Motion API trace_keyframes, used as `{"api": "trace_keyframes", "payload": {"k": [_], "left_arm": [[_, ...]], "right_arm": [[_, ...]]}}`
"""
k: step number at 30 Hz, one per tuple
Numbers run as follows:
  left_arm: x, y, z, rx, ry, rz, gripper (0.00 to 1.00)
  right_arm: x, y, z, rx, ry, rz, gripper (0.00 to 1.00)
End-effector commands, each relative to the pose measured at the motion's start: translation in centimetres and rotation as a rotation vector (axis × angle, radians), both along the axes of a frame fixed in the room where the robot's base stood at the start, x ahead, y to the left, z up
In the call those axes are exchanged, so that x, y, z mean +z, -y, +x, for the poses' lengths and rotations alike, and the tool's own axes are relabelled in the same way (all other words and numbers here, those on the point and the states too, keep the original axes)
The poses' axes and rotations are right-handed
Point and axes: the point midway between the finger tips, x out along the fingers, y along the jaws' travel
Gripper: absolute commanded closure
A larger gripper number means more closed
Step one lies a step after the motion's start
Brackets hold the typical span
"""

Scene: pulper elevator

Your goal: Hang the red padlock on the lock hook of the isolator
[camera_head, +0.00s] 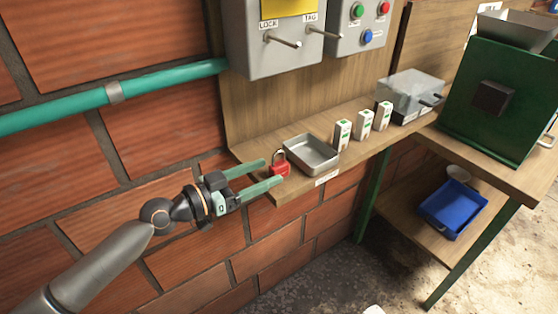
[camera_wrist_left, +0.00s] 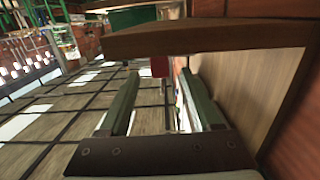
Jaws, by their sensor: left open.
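The red padlock (camera_head: 280,170), with its shackle up, stands at the left end of the wooden shelf. My left gripper (camera_head: 272,173) is open, with its green fingers pointing at the padlock. The padlock is at the fingertips; I cannot tell how far it is between them. In the left wrist view, a red patch (camera_wrist_left: 160,66), likely the padlock, shows between the tips of the open left gripper (camera_wrist_left: 160,77). The grey isolator (camera_head: 263,62) is on the wall board above. Its lock hook (camera_head: 283,40) is a bare peg under the LOCK label. My right gripper is out of view.
A metal tray (camera_head: 312,153) stands just right of the padlock, then several small white blocks (camera_head: 342,134) and a clear-lidded box (camera_head: 412,92). A second peg (camera_head: 323,32) sits under the TAG label. A teal pipe (camera_head: 160,82) runs along the brick wall.

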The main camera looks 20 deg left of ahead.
Motion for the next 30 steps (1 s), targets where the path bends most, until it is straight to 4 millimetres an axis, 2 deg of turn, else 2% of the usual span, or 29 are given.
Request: {"api": "trace_keyframes", "payload": {"k": [1, 5, 14, 30], "left_arm": [[0.4, 0.4, 0.7, 0.002, 0.002, -0.003, 0.35], [0.1, 1.2, 1.6, 0.002, 0.000, -0.001, 0.35], [-0.2, 1.4, 1.8, 0.000, 0.000, 0.001, 0.36], [-0.2, 1.3, 1.8, 0.001, 0.000, 0.001, 0.97]], "right_arm": [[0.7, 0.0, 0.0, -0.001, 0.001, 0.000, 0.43], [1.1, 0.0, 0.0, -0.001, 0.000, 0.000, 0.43], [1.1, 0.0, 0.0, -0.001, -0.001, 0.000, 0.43], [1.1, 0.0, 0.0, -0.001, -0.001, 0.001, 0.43]]}}
